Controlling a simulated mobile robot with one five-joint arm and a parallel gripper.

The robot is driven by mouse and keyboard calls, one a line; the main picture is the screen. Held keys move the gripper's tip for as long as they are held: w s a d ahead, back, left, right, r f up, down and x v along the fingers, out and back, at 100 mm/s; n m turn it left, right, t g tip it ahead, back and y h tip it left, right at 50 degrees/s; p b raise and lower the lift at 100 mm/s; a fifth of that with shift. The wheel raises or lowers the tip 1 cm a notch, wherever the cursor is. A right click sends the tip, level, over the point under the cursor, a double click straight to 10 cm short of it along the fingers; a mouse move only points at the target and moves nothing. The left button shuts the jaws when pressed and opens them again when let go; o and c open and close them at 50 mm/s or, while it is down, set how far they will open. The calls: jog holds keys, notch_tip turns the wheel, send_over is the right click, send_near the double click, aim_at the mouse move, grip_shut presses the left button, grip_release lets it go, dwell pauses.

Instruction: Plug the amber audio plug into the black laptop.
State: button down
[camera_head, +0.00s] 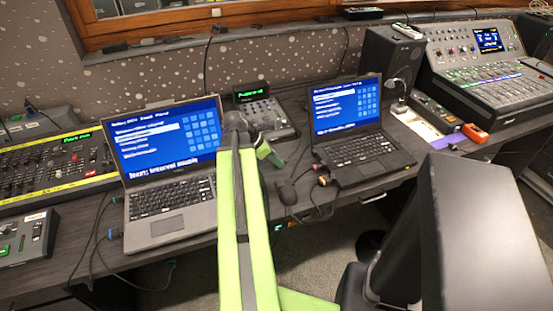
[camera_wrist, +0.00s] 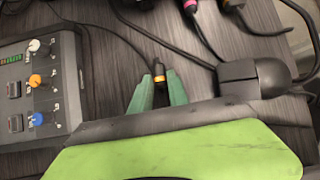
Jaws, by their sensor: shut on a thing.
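The black laptop (camera_head: 352,125) stands open on the desk at right of centre, with a blue menu on its screen. My gripper (camera_head: 268,155) is over the desk between the two laptops, left of the black laptop and apart from it. In the wrist view my gripper's green fingers (camera_wrist: 159,88) are shut on the amber audio plug (camera_wrist: 158,70), a dark plug with an amber band. Its black cable trails up and left. The black laptop's socket cannot be made out.
A grey laptop (camera_head: 170,165) stands open at left. A small mixer (camera_head: 265,112) sits behind my gripper. Other plugs (camera_head: 322,180) and a black mouse (camera_head: 287,191) lie near the black laptop's left front. A large dark panel (camera_head: 485,235) fills the right foreground.

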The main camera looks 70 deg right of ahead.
jog(key=shift+r+p, duration=2.5)
jog(key=shift+r, duration=0.1)
jog(key=shift+f, duration=0.1)
